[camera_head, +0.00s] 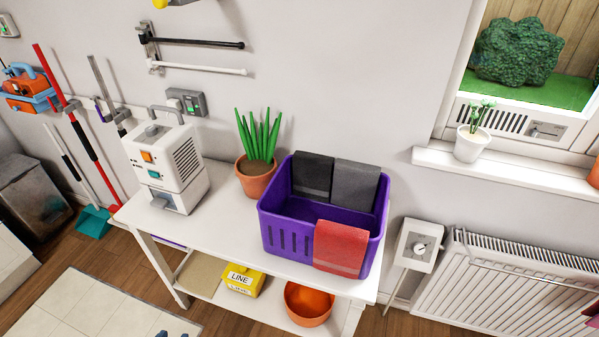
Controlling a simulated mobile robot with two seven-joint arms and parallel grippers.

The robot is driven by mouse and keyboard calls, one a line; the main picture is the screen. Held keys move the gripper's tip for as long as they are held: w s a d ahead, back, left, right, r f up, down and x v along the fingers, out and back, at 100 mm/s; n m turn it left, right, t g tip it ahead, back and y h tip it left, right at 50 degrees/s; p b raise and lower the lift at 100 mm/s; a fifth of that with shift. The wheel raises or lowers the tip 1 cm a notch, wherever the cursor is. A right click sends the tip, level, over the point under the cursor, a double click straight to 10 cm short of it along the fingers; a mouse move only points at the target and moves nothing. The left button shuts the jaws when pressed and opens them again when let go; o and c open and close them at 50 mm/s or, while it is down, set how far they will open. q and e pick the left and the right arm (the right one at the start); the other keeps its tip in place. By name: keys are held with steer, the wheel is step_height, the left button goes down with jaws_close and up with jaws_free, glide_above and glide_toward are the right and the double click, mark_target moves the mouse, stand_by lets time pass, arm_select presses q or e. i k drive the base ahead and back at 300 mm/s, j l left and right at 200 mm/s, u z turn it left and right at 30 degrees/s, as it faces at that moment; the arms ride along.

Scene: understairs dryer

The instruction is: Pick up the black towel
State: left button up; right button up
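The black towel (312,176) hangs folded over the back rim of a purple basket (285,238), at the left of that rim. A dark grey towel (355,186) hangs right beside it on the same rim. A red towel (341,248) hangs over the front rim. The basket stands on the right part of a white table (215,225). Neither of my grippers can be made out in the head view. A small dark blue-grey shape shows at the bottom edge, too cut off to identify.
A potted plant (257,165) stands close to the basket's left, and a white machine (166,165) farther left. The lower shelf holds a yellow box (243,281) and an orange bowl (308,304). Wall rails (195,43) hang above. A radiator (510,280) stands right of the table.

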mark_target(312, 172)
steer(key=i+j, duration=0.1)
steer(key=j, duration=0.4)
steer(key=i+j, duration=0.15)
steer(key=j, duration=0.35)
steer(key=i+j+z, duration=0.1)
steer(key=j, duration=0.4)
